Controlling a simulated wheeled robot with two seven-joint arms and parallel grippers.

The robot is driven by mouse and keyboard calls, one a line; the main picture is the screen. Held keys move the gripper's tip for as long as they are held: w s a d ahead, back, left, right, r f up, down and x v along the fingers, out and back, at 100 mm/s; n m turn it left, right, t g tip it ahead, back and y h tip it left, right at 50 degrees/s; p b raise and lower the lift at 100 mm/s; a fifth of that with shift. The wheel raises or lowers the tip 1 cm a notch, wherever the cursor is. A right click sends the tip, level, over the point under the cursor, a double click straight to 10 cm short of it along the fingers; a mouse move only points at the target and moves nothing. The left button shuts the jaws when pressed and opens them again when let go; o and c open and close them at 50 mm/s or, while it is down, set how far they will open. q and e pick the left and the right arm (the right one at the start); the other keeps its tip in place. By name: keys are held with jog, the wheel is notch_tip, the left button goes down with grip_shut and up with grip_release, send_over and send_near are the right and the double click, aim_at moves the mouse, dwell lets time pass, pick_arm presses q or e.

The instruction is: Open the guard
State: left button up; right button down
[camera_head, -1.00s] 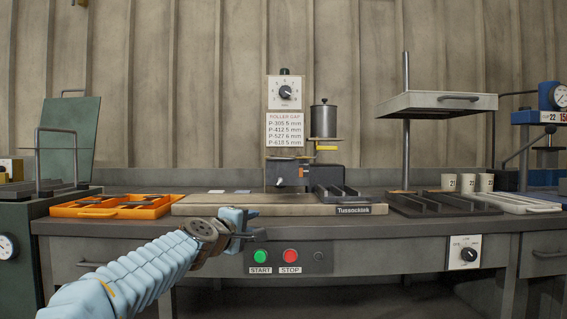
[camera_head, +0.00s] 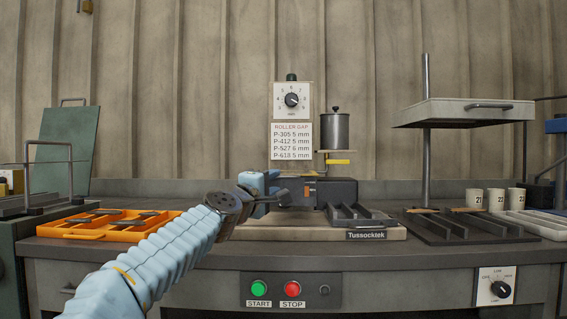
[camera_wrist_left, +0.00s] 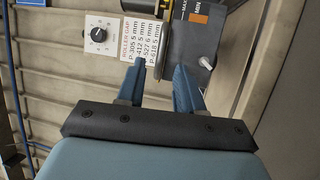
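The roller machine (camera_head: 375,233) marked Tussocktek stands at the middle of the bench. A dark grey cover (camera_head: 335,190) with an orange label sits over its left part and looks like the guard. The cover also shows at the top right of the left wrist view (camera_wrist_left: 190,40), with a pale knob-like end (camera_wrist_left: 206,62) on it. My left gripper (camera_head: 278,188) is just left of the cover in the head view. Contact cannot be told. My right gripper is out of view.
An orange tray (camera_head: 95,235) with dark parts lies to the left. A dark rack (camera_head: 470,230), cups (camera_head: 497,198) and a raised pale hood (camera_head: 465,115) are at the right. START (camera_head: 259,289) and STOP (camera_head: 292,289) buttons are on the bench front. A dial (camera_head: 292,100) hangs above.

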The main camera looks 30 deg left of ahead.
aim_at(282, 177)
pick_arm(q)
jog(key=shift+p+x, duration=2.5)
jog(key=shift+x, duration=0.85)
jog(key=shift+c, duration=0.3)
grip_shut()
